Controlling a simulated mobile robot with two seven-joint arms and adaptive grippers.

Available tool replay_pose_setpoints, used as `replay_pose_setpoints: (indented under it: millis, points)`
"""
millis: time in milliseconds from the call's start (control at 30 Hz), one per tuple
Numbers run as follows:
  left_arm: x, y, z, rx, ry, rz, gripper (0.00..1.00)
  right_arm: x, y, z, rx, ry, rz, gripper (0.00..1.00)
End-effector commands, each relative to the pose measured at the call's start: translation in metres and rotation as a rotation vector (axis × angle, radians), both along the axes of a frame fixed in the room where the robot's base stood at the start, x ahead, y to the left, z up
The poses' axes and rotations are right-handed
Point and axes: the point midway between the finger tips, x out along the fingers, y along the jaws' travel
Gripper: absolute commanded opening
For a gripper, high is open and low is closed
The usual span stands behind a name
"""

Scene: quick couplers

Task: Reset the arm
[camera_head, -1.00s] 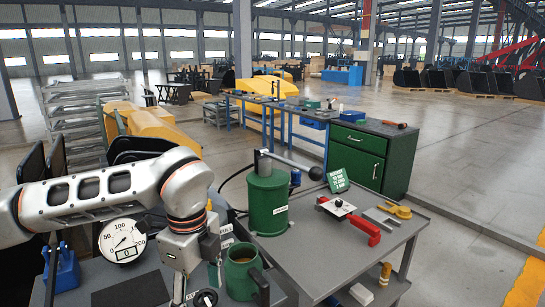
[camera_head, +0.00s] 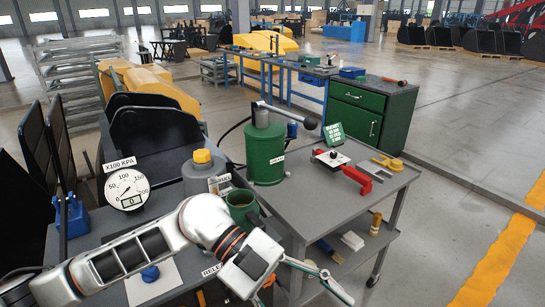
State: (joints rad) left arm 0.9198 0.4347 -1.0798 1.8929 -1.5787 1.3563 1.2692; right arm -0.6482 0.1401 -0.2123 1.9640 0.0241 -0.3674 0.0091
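My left arm comes in from the lower left and reaches across the front of the grey bench to its right. Its gripper (camera_head: 326,280) is near the bottom middle, in front of the cart with the green pump. Its thin fingers point to the lower right; whether they are open or shut is too small to tell. I see nothing clearly held. My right arm and gripper are not in view. The green pump (camera_head: 265,155) has a lever with a black ball end (camera_head: 311,124), which reaches right. A round gauge (camera_head: 127,189) reading 0 stands at left.
A green mug (camera_head: 241,208) and a grey jug with a yellow cap (camera_head: 203,171) stand close behind my arm. A red-handled tool (camera_head: 357,178) and a yellow part (camera_head: 387,162) lie on the cart. A green cabinet (camera_head: 362,110) stands behind. Floor at right is clear.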

Motion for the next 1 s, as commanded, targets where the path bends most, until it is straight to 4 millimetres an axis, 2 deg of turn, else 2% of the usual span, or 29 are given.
replay_pose_setpoints:
  millis: [33, 100, 233, 333, 467, 567, 667, 733, 867, 1000]
  points:
    - [-0.007, -0.012, 0.011, -0.118, 0.037, 0.015, 0.62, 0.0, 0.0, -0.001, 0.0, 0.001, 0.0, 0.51]
    - [-0.006, -0.023, 0.029, -0.276, 0.071, 0.057, 0.62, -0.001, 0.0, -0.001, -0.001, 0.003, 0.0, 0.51]
    - [0.01, -0.032, 0.059, -0.538, 0.128, 0.197, 0.62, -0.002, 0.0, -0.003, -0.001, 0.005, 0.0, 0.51]
    - [0.035, -0.027, 0.072, -0.702, 0.167, 0.353, 0.62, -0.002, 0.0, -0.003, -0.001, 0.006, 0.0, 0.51]
    - [0.077, -0.005, 0.07, -0.851, 0.212, 0.61, 0.62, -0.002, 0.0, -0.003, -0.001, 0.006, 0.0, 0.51]
    - [0.11, 0.021, 0.05, -0.907, 0.241, 0.833, 0.62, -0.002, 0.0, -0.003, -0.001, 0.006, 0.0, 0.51]
    - [0.139, 0.054, 0.013, -0.907, 0.268, 1.07, 0.62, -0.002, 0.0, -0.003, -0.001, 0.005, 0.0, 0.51]
    - [0.153, 0.08, -0.022, -0.873, 0.284, 1.237, 0.62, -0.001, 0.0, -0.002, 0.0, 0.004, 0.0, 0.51]
    - [0.161, 0.129, -0.097, -0.746, 0.315, 1.513, 0.62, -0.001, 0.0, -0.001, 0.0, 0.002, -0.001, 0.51]
    - [0.144, 0.177, -0.18, -0.553, 0.35, 1.741, 0.62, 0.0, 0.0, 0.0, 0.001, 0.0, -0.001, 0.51]
